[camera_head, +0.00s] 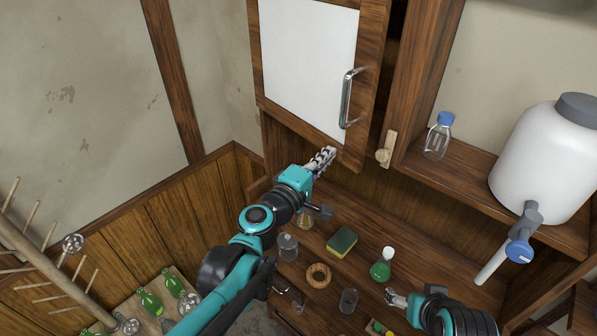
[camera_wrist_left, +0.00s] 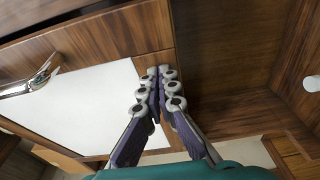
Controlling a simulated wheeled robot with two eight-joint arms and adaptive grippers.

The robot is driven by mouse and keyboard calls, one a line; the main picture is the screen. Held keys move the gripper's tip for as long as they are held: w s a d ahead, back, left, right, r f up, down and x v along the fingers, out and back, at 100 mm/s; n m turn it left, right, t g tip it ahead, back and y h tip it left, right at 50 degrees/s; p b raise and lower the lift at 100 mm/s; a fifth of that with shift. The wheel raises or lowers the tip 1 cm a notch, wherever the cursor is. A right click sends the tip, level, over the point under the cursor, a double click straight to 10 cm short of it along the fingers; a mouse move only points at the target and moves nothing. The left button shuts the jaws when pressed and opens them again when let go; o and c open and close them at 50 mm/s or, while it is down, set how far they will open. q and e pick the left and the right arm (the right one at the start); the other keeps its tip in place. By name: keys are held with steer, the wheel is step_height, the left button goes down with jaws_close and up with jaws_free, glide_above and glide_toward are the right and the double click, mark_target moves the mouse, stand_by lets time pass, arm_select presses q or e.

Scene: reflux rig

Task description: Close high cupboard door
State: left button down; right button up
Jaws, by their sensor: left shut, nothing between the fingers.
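The high cupboard door (camera_head: 308,62) has a white panel in a brown wooden frame and a silver bar handle (camera_head: 348,98) on its right side. It stands slightly ajar, with a dark gap along its right edge. My left gripper (camera_head: 326,156) is shut and empty, close to the door's lower edge; I cannot tell if it touches. In the left wrist view, the shut fingers (camera_wrist_left: 164,74) lie over the door's wooden frame, and the handle (camera_wrist_left: 28,86) is at the left. My right gripper (camera_head: 393,299) is low at the right, above the bench, its fingers too small to judge.
A wooden turn latch (camera_head: 386,150) sits on the cupboard frame right of the door. A blue-capped bottle (camera_head: 438,136) and a white tank (camera_head: 545,160) stand on the right shelf. A sponge (camera_head: 342,242), green flask (camera_head: 381,268) and cork ring (camera_head: 318,275) lie on the bench below.

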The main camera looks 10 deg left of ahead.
mark_target(338, 150)
arm_select(q)
steer(key=w+d, duration=0.1)
steer(key=w, duration=0.1)
steer(key=w+d+b, duration=0.1)
steer(key=w+d, duration=0.1)
steer(key=shift+d+f, duration=0.1)
steer(key=shift+d, duration=0.05)
steer(key=shift+w+d, duration=0.15)
steer(key=shift+w, duration=0.05)
steer(key=shift+r+b, duration=0.35)
steer(key=shift+r, duration=0.1)
arm_select(e)
steer(key=shift+s+a+f, duration=0.2)
steer(key=shift+s+f, duration=0.05)
steer(key=shift+f, duration=0.2)
steer(key=shift+s+a+f, duration=0.15)
steer(key=shift+s+f, duration=0.1)
steer(key=shift+f, duration=0.2)
